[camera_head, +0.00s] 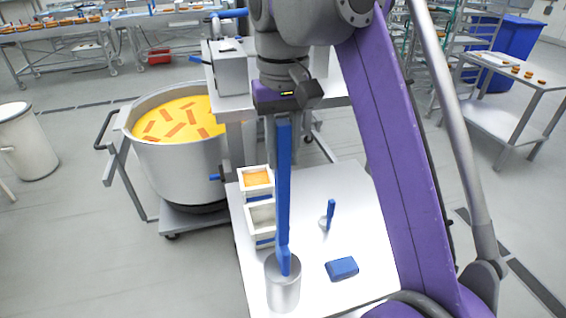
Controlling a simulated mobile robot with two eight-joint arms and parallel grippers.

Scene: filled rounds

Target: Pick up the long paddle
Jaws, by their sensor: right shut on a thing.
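The long blue paddle (284,190) hangs nearly upright in the middle of the head view. My right gripper (284,112) is shut on its upper end. The paddle's lower end reaches into the mouth of a metal cylinder holder (283,292) at the front of the white table. I cannot tell how deep it sits in the holder. My purple right arm comes in from the right and hides part of the table. My left gripper does not show.
A large wheeled pot (176,160) of yellow soup stands left of the white table (352,215). White boxes (262,216), a blue block (342,268) and a small blue-handled tool (330,212) are on the table. A white bin (24,145) stands far left. Open floor lies front left.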

